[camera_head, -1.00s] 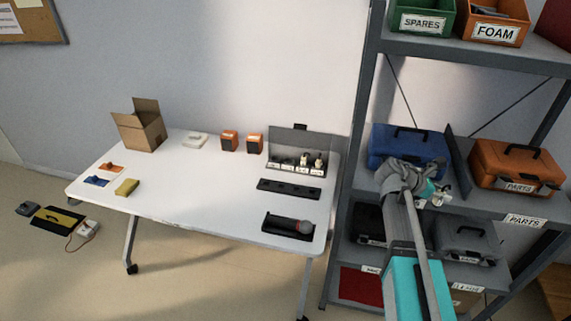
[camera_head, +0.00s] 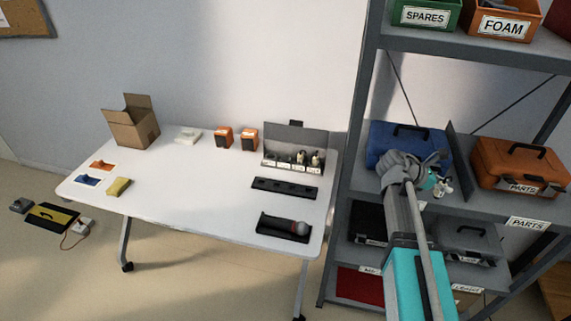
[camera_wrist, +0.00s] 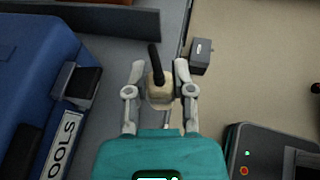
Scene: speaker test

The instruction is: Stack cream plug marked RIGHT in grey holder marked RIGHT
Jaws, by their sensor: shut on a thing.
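My gripper (camera_wrist: 158,74) is shut on a cream plug (camera_wrist: 160,92) with a dark stem or cable rising from its top. No marking on the plug is readable. In the head view my gripper (camera_head: 441,182) is in front of the shelf, beside the blue case, and a small pale part shows at its tip. A grey stand (camera_head: 295,136) at the back right of the white table has a row of white-labelled places with small cream and dark pieces. Its labels are too small to read, so I cannot tell which is marked RIGHT. A small grey block (camera_wrist: 201,57) with an unreadable label shows beyond my gripper.
The blue case (camera_wrist: 30,75) is close on the left of my gripper. The orange PARTS case (camera_head: 520,165) stands to the right on the shelf. A black strip (camera_head: 285,189) and a microphone in a dark tray (camera_head: 265,224) lie on the table (camera_head: 200,195), whose middle is clear.

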